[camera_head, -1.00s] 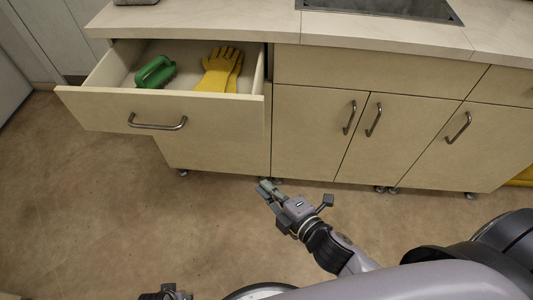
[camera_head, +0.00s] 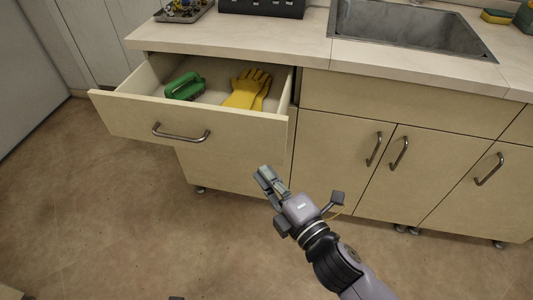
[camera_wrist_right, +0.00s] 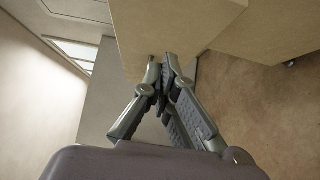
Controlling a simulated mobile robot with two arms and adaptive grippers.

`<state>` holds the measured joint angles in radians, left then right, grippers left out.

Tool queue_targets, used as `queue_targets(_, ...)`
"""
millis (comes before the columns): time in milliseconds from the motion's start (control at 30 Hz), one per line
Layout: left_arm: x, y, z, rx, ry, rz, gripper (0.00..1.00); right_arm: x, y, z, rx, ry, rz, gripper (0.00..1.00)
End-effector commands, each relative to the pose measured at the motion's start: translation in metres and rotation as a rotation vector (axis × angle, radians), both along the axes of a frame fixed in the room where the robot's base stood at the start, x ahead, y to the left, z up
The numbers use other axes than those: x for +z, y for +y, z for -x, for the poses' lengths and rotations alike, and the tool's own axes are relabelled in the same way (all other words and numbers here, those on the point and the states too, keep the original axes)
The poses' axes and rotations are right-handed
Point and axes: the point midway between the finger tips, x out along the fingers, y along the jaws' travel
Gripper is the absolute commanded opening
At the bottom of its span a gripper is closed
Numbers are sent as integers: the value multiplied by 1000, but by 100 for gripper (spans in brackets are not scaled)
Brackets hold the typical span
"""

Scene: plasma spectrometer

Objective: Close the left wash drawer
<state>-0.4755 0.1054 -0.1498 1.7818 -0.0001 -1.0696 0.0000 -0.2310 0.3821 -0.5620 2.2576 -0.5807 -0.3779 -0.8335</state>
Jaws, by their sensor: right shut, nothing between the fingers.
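The left wash drawer (camera_head: 135,116) is pulled well out of the cabinet in the head view. Its bar handle (camera_head: 181,132) is on the front panel. A green brush-like item (camera_head: 185,87) and yellow gloves (camera_head: 248,91) lie inside it. My right gripper (camera_head: 265,174) is shut and empty, just below and in front of the drawer front's right end in the head view. In the right wrist view, its closed fingertips (camera_wrist_right: 164,60) are close to a beige panel (camera_wrist_right: 155,30); I cannot tell if they touch it. My left gripper is not recognisable in the head view now.
A sink (camera_head: 410,32) is set into the counter (camera_head: 235,40). A dark box (camera_head: 262,8) and a tray of parts (camera_head: 184,10) stand on the counter. Closed cabinet doors (camera_head: 350,165) with handles are on the right. The floor (camera_head: 100,210) in front is clear.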

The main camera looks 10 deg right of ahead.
Motion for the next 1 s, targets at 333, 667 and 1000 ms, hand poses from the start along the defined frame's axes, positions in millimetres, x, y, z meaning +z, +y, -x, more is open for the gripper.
queue_targets(333,0,0,0,0,2,0,40,0,-1,-50,-1,-1,2,0)
queue_targets(667,4,-1,-2,0,-6,2,40,0,-4,-59,-1,1,0,0)
queue_targets(1000,5,-1,-1,1,-5,2,40,0,-7,-64,-2,0,2,0)
